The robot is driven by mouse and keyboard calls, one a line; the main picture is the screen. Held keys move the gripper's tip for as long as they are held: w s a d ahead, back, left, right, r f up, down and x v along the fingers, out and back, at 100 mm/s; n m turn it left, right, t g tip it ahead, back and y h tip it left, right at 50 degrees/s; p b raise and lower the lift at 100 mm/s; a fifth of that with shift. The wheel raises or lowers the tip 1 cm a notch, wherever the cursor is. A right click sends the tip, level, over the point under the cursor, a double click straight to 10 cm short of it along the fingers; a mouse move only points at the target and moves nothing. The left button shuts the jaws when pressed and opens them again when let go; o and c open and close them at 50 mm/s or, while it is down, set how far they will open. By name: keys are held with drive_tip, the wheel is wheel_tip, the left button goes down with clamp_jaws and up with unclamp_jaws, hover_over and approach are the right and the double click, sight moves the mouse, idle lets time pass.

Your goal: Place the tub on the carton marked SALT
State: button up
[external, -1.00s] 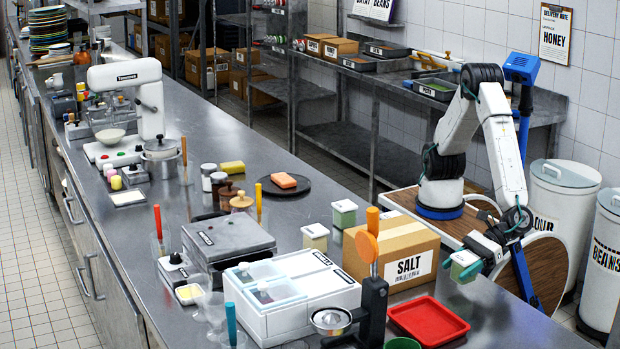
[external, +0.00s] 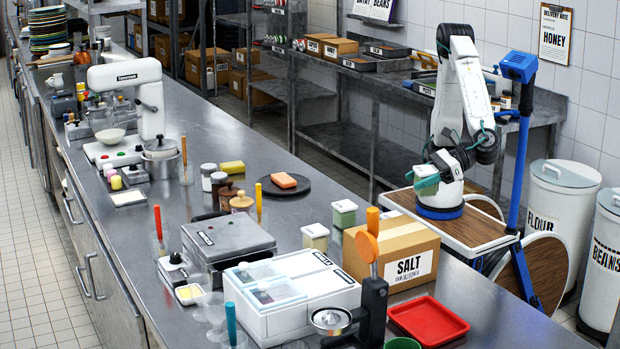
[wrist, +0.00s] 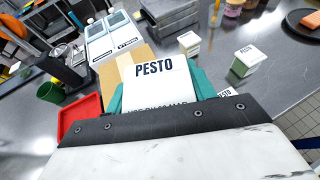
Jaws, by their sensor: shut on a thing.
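A tub with a white lid marked PESTO (wrist: 160,88) is in my gripper, between the teal fingers, in the wrist view. My gripper (external: 427,178) is drawn in close to my arm, behind and above the carton and well apart from it; the held tub is hard to make out there. The cardboard carton marked SALT (external: 391,257) stands on the steel counter. Its top is bare in the external view. In the wrist view the carton (wrist: 108,78) is partly hidden behind the held tub.
A green tub (external: 344,215) and a cream tub (external: 315,238) stand beside the carton on its left. A red tray (external: 428,322) lies in front of it, near an orange-topped black device (external: 374,295). A white two-lidded container (external: 293,300) is at front left.

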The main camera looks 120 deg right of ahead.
drive_tip(key=shift+s+d+f, duration=0.15)
drive_tip(key=shift+s+d, duration=0.05)
drive_tip(key=shift+d, duration=0.25)
drive_tip(key=shift+s+d+f, duration=0.15)
drive_tip(key=shift+d, duration=0.25)
drive_tip(key=shift+d+f, duration=0.2)
drive_tip(key=shift+f, duration=0.05)
hover_over(386, 233)
drive_tip(key=shift+a+f+m+h, duration=0.1)
drive_tip(key=shift+f+m+h, duration=0.25)
drive_tip(key=shift+f, duration=0.35)
drive_tip(key=shift+w+f, duration=0.1)
drive_tip(key=shift+f, duration=1.65)
drive_tip(key=shift+f, duration=0.1)
drive_tip(key=o, duration=1.1)
drive_tip(key=shift+f, duration=0.1)
